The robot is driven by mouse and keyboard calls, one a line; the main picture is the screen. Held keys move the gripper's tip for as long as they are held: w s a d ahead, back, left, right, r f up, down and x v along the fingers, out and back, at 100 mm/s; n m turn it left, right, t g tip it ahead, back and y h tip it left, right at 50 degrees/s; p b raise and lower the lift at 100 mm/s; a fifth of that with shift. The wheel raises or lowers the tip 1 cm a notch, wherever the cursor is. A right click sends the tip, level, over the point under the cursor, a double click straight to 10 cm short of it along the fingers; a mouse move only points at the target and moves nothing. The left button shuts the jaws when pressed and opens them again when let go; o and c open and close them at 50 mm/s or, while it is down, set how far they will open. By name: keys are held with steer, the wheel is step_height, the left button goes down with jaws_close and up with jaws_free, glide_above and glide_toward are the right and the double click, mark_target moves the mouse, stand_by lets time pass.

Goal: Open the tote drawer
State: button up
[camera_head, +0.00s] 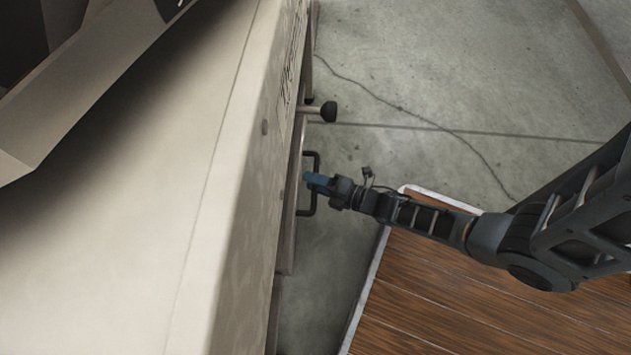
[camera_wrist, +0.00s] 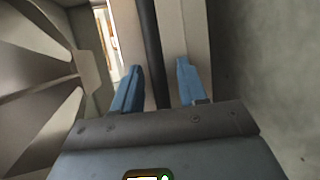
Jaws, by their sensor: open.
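The tote drawer's front (camera_head: 287,250) is a narrow beige panel on the side of the big beige unit, seen steeply from above. A black bar handle (camera_head: 304,212) stands out from it. My gripper (camera_head: 310,179), with blue fingers, is at the middle of this handle. In the wrist view my gripper (camera_wrist: 159,66) is open, with one finger on each side of the dark handle bar (camera_wrist: 152,50). Gaps show beside the bar, so the fingers do not appear closed on it. The drawer's inside is hidden, and I cannot tell whether the drawer stands out at all.
A black-knobbed lever (camera_head: 327,111) sticks out from the unit just beyond the handle. A wooden platform (camera_head: 450,300) with a pale edge lies under my arm. Bare concrete floor (camera_head: 450,70) is clear beyond it. The unit's broad top (camera_head: 120,230) fills the left.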

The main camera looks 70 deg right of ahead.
jaws_close()
stand_by(0.6)
